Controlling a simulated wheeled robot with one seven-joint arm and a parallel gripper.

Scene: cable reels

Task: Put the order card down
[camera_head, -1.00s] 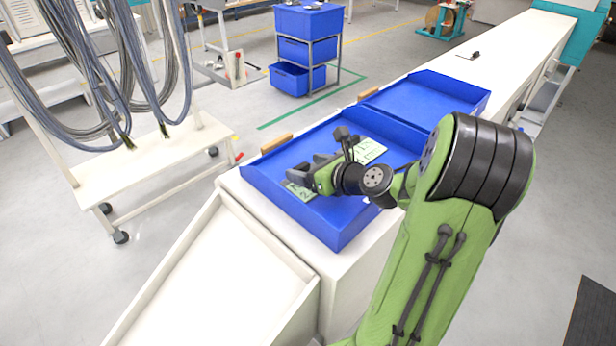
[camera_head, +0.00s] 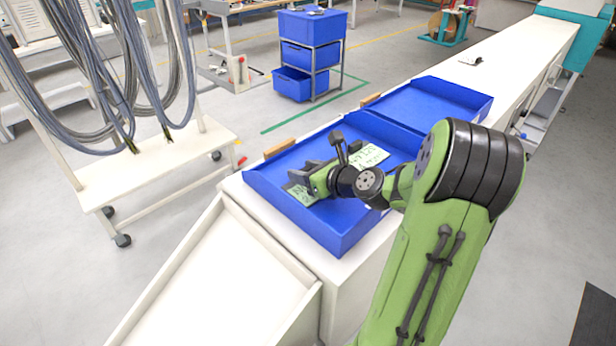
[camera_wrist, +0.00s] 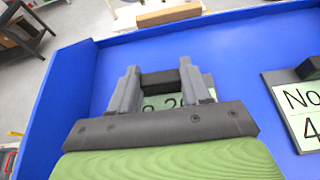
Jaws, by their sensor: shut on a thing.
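The order card is pale green with dark writing; its near part shows under my gripper in the head view (camera_head: 302,195). My gripper (camera_head: 298,179), seen also in the wrist view (camera_wrist: 160,82), is shut on the card's dark grip piece. It is low inside the near blue tray (camera_head: 345,237). I cannot tell whether the card touches the tray floor.
A second card (camera_head: 371,157) with writing and a dark block lies in the same tray, right of my gripper in the wrist view (camera_wrist: 300,108). Another blue tray (camera_head: 430,102) adjoins behind. Tray walls surround my gripper. A white chute (camera_head: 215,285) stands in front.

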